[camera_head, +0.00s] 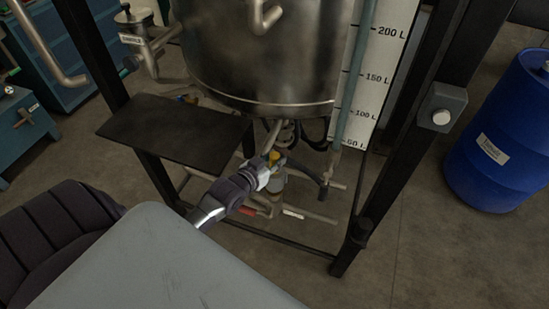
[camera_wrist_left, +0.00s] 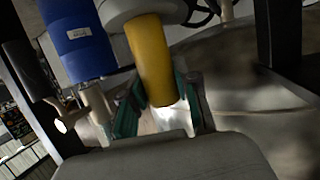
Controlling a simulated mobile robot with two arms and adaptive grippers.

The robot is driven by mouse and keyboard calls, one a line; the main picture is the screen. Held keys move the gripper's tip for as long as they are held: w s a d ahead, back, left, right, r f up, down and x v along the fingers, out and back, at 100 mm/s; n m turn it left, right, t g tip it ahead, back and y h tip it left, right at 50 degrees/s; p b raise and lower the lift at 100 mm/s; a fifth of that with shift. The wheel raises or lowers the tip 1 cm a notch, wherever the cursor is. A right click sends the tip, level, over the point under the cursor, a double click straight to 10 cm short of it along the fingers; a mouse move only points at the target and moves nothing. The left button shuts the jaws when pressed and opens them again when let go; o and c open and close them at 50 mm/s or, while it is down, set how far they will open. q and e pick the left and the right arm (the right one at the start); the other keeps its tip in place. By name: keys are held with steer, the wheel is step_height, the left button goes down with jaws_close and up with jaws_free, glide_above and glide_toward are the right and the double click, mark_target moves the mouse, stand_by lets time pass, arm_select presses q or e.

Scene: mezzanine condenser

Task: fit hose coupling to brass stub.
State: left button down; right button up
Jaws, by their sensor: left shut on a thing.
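My left gripper (camera_head: 268,170) reaches in under the steel vessel. In the left wrist view its teal-padded fingers (camera_wrist_left: 158,102) are shut around the lower end of a yellow cylinder (camera_wrist_left: 148,55). The yellow piece (camera_head: 274,156) shows small at the fingertips in the head view. Its upper end meets a round grey part (camera_wrist_left: 138,10); I cannot tell whether they are joined. I cannot tell for sure which part is the hose coupling or the brass stub. A dark hose (camera_head: 310,173) lies right of the gripper. My right gripper is not in view.
The steel vessel (camera_head: 255,55) hangs in a dark frame, with a black shelf (camera_head: 170,125) at its left. A level scale board (camera_head: 385,60) and a frame post with a push-button box (camera_head: 443,107) stand right. A blue drum (camera_head: 505,135) is beyond.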

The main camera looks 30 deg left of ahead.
arm_select(q)
steer(key=shift+f, duration=0.2)
steer(key=c, duration=0.8)
jaws_free()
steer(key=shift+o, duration=0.2)
steer(key=shift+f, duration=0.15)
steer(key=shift+s, duration=0.15)
steer(key=v, duration=1.2)
